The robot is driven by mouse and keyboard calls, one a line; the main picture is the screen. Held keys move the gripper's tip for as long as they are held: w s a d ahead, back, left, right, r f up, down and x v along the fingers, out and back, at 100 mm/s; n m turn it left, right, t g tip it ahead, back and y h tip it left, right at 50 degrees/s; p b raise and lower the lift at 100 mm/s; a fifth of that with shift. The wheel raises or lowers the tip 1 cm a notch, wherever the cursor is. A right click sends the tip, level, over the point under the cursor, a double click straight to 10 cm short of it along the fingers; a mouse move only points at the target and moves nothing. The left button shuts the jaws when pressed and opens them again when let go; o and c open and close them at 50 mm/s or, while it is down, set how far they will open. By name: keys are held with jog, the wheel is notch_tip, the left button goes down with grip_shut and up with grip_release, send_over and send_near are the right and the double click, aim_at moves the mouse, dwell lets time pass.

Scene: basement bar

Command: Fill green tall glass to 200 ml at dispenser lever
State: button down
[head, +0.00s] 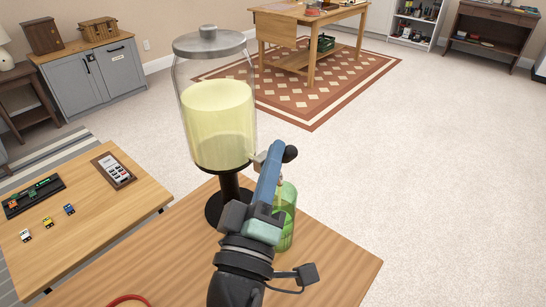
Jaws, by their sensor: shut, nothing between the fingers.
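The dispenser (218,128) is a clear jar with a grey lid on a black stand, part filled with pale yellow liquid. Its lever ends in a dark knob (290,154), at the jar's lower right. My gripper (275,151) is shut and empty, with its blue end right beside the lever; I cannot tell whether they touch. The green tall glass (289,213) stands upright on the wooden table below the lever. My gripper hides its left part, and I cannot make out its liquid level.
The wooden table (330,262) is bare to the right of the glass. A red ring-shaped edge (128,300) shows at the bottom. Open carpet lies to the right.

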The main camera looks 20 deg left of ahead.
jog(key=shift+d+f, duration=0.1)
dwell(0.6)
jog(key=b+v, duration=0.2)
jog(key=v, duration=0.5)
jog(key=shift+s+b, duration=0.25)
jog(key=shift+b, duration=0.15)
jog(key=shift+s+f, duration=0.1)
dwell(0.8)
